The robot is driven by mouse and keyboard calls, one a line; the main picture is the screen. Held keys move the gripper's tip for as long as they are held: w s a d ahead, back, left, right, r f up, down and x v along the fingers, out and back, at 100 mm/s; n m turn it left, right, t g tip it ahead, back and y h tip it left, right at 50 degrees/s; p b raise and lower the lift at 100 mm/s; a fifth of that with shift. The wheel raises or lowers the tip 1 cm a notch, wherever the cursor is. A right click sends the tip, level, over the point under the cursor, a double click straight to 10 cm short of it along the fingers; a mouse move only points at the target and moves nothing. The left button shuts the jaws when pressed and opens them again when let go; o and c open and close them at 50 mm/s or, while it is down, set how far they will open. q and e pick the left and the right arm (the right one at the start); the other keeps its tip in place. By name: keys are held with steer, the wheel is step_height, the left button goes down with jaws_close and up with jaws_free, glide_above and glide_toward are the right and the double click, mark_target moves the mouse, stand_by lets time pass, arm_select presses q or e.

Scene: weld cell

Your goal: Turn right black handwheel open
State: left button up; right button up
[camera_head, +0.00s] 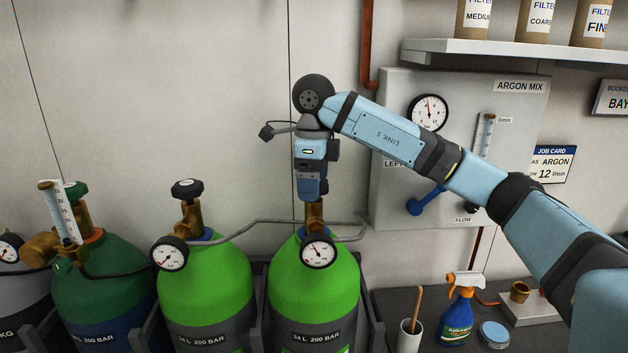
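Two bright green gas cylinders stand side by side, each with a brass valve and a gauge. The left one (205,290) has a black handwheel (186,189) in plain view on top. On the right one (313,285), my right gripper (312,196) points straight down over the brass valve (314,215). The right black handwheel is hidden behind the gripper. The fingers are too covered to tell whether they are open or shut on the handwheel. My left gripper is out of view.
A grey panel (520,120) with a gauge and blue lever (426,200) is on the wall behind my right arm. A grey pipe (270,222) joins the green cylinders. A spray bottle (459,316) and a white cup (410,338) stand at lower right.

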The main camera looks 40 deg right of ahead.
steer(key=shift+r, duration=0.35)
step_height(320, 180, up, 11)
steer(key=p, duration=0.1)
steer(key=shift+r, duration=0.15)
steer(key=shift+s+a, duration=0.1)
stand_by(0.6)
